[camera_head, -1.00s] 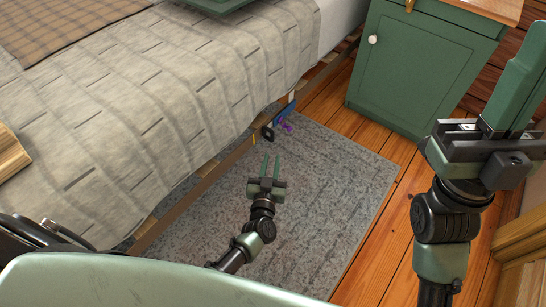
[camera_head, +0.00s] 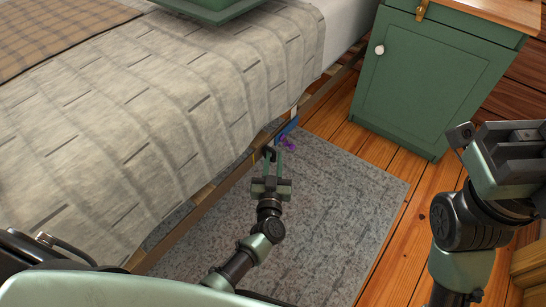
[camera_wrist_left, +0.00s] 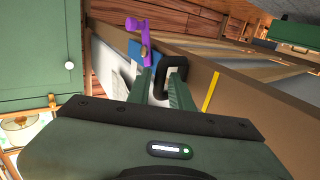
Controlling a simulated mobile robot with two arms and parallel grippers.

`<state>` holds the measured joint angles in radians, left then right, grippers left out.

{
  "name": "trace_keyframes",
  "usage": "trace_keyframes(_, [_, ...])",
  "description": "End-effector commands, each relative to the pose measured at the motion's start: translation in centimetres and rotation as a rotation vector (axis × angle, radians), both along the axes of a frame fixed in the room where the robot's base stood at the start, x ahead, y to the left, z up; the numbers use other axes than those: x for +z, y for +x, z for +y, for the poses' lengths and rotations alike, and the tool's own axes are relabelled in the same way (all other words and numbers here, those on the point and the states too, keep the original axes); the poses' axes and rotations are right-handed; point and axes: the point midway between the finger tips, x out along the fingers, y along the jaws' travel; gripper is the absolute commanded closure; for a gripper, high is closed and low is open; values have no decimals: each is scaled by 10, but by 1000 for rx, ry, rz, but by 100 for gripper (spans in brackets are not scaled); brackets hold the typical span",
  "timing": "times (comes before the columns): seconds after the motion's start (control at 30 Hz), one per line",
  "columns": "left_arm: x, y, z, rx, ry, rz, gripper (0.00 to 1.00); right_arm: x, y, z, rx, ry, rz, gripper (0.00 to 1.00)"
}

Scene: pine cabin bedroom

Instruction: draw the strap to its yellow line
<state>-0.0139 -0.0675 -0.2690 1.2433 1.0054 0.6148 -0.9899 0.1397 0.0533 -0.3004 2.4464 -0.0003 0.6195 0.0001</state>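The strap's black loop (camera_wrist_left: 172,62) sticks out beside the bed rail. It also shows small in the head view (camera_head: 269,151). My left gripper (camera_head: 274,153) is at the loop, its two green fingers apart. In the left wrist view the gripper (camera_wrist_left: 163,84) has its right finger overlapping the loop; whether it passes through cannot be told. The yellow line (camera_wrist_left: 211,91) is on the rail, right of the loop. The strap's band is not clearly seen. My right gripper (camera_head: 505,160) is raised at the right, its fingers not clearly visible.
A blue part (camera_wrist_left: 134,50) and a purple lever-like piece (camera_wrist_left: 138,34) sit just beyond the fingers. The bed (camera_head: 150,110) stands at the left, its rail beside the arm. A green cabinet (camera_head: 430,85) is at the right back. The grey rug (camera_head: 340,190) is clear.

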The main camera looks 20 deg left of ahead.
Motion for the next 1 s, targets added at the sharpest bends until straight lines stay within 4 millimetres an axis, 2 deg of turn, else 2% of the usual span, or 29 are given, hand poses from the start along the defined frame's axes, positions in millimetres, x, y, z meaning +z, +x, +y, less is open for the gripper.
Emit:
trace_keyframes(0.1, [0, 0, 0, 0, 0, 0, 79, 0, 0, 0, 0, 0, 0, 100])
trace_keyframes(0.2, [0, 0, 0, 0, 0, 0, 100, 0, 0, 0, 0, 0, 0, 100])
trace_keyframes(1.0, [0, 0, 1, 1, 1, 1, 100, 0, 0, 0, 0, 1, -1, 100])
